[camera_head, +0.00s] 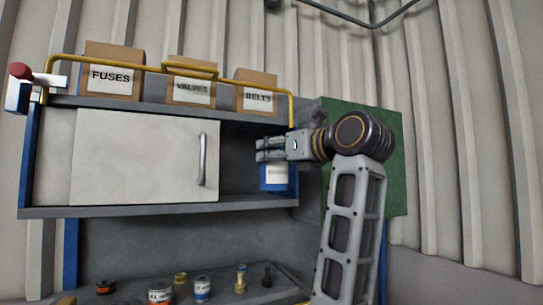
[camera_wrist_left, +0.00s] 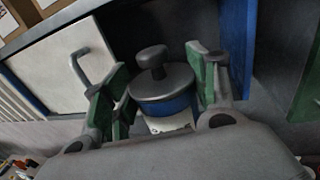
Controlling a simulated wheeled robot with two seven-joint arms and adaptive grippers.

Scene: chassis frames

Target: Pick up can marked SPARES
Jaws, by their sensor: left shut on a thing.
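A blue can (camera_head: 275,183) with a white label is at the right end of the open upper cabinet compartment; the label's words are too small to read. In the left wrist view, the same can (camera_wrist_left: 168,84) has a grey lid with a round dark knob. My left gripper (camera_head: 262,149) reaches in from the right at the can's top. In the wrist view, my left gripper (camera_wrist_left: 163,75) has its green-padded fingers on both sides of the can, shut on it. I cannot tell whether the can's base touches the shelf. My right gripper is not in view.
A white door (camera_head: 140,158) with a handle covers the compartment's left part. Boxes marked FUSES (camera_head: 110,75), VALVES (camera_head: 190,92) and BELTS (camera_head: 257,98) stand on top behind a yellow rail (camera_head: 120,64). Several small items stand on the lower surface (camera_head: 130,287). A green panel (camera_head: 396,150) is at right.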

